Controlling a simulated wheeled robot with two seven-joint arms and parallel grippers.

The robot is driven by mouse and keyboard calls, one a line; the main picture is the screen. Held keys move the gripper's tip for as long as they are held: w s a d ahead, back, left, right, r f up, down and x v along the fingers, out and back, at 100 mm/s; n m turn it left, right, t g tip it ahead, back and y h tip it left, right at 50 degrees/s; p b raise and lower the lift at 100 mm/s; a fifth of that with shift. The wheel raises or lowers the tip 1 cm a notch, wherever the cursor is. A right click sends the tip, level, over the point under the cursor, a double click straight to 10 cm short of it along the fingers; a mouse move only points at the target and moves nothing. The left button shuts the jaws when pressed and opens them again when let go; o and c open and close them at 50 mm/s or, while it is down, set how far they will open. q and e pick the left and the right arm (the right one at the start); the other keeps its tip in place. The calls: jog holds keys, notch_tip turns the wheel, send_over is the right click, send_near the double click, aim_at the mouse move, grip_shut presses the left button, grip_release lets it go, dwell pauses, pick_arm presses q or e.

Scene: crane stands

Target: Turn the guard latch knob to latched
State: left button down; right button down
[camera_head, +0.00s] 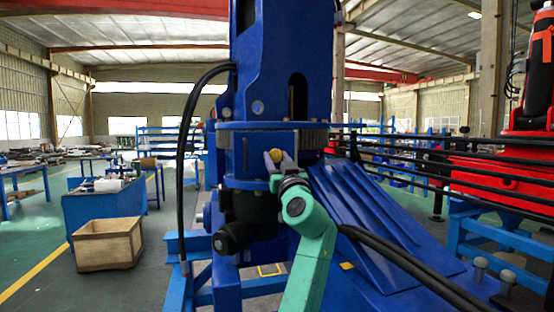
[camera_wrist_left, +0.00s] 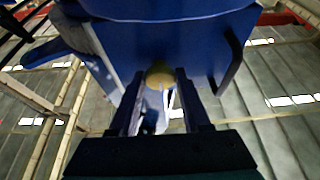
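A small yellow ball-shaped knob (camera_head: 277,155), which I take for the guard latch knob, sits on the front of the blue machine column (camera_head: 286,62). The left wrist view shows the knob (camera_wrist_left: 159,75) under a blue plate. My left gripper (camera_head: 276,161) reaches up to it from below on a green arm. Its fingers (camera_wrist_left: 160,78) stand apart with the knob between or just past their tips. Narrow gaps seem to show beside the knob; I cannot tell whether either finger touches it. My right gripper is not in view.
Black cables (camera_head: 187,150) hang at the column's left and others cross at the lower right. A ribbed blue slope (camera_head: 385,225) lies to the right. A wooden crate (camera_head: 107,244) and blue table (camera_head: 104,207) stand at the left. A red machine (camera_head: 500,175) is behind railings.

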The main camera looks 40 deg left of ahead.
pick_arm(q)
jog(key=shift+m, duration=0.5)
jog(key=m+t+h+p, duration=0.1)
jog(key=m, duration=0.1)
jog(key=shift+r+m+t+p, duration=0.15)
jog(key=shift+m+t+p, duration=0.15)
jog(key=shift+p, duration=0.05)
jog(key=m+h+p, duration=0.2)
jog(key=m+p, duration=0.3)
jog(key=m+t+h+p, duration=0.1)
jog(key=m+h+p, duration=0.1)
jog(key=m+p, duration=0.3)
jog(key=m+h+p, duration=0.2)
jog(key=m+p, duration=0.3)
jog(key=p, duration=0.1)
jog(key=shift+s+a+r+t+h, duration=0.15)
jog(key=shift+s+r+t+h, duration=0.15)
jog(key=shift+r, duration=0.1)
jog(key=shift+f+m+h+p, duration=0.1)
jog(key=shift+m+h+p, duration=0.2)
jog(key=shift+m+p, duration=0.4)
jog(key=shift+f+m+g+p, duration=0.15)
jog(key=shift+m+g+p, duration=0.25)
jog(key=shift+m, duration=0.8)
jog(key=shift+c, duration=1.9)
grip_release()
